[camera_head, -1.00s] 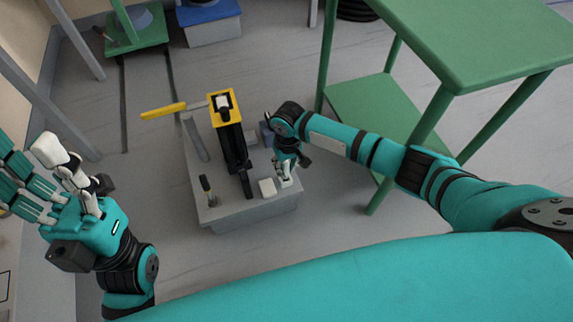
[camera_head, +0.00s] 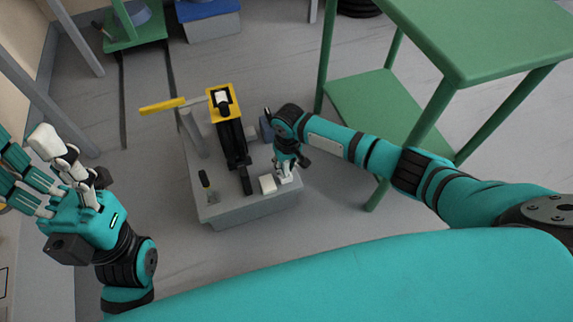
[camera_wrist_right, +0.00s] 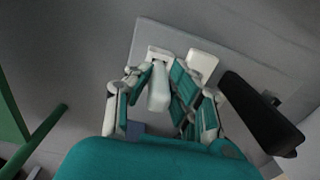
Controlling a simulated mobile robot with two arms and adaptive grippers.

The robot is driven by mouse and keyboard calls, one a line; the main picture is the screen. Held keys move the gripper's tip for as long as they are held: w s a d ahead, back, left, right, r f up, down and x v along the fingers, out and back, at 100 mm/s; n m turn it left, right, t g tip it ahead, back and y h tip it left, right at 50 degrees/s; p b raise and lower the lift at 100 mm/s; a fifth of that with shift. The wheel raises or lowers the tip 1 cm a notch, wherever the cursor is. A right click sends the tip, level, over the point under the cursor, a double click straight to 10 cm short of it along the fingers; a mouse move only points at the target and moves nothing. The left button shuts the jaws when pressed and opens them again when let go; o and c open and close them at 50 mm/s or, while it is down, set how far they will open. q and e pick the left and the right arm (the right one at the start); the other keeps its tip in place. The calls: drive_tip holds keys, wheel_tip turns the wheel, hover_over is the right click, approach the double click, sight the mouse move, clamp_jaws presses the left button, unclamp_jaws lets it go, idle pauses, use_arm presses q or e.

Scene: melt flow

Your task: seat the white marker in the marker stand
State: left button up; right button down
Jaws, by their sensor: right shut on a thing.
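My right gripper (camera_head: 286,170) is low over the right front of a grey bench top (camera_head: 250,207). In the right wrist view its fingers (camera_wrist_right: 160,85) are closed around the white marker (camera_wrist_right: 159,95), which points toward the bench. A small white holder, apparently the marker stand (camera_wrist_right: 158,52), lies right at the marker's far end; I cannot tell whether the marker is inside it or just over it. In the head view the fingers hide most of both. My left gripper (camera_head: 32,165) is open and empty at the far left, away from the bench.
A white block (camera_head: 268,184) sits just left of the right gripper. A black and yellow apparatus (camera_head: 232,140) with a yellow-handled lever (camera_head: 162,106) stands mid-bench. A dark-handled tool (camera_head: 205,180) is front left. A green table (camera_head: 480,40) stands at the right.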

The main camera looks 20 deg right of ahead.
drive_tip(key=shift+f, duration=0.15)
drive_tip(key=c, duration=1.3)
unclamp_jaws()
drive_tip(key=shift+o, duration=0.9)
wheel_tip(320, 180, up, 12)
drive_tip(key=shift+d+r, duration=0.1)
drive_tip(key=shift+d, duration=0.05)
drive_tip(key=o, duration=1.1)
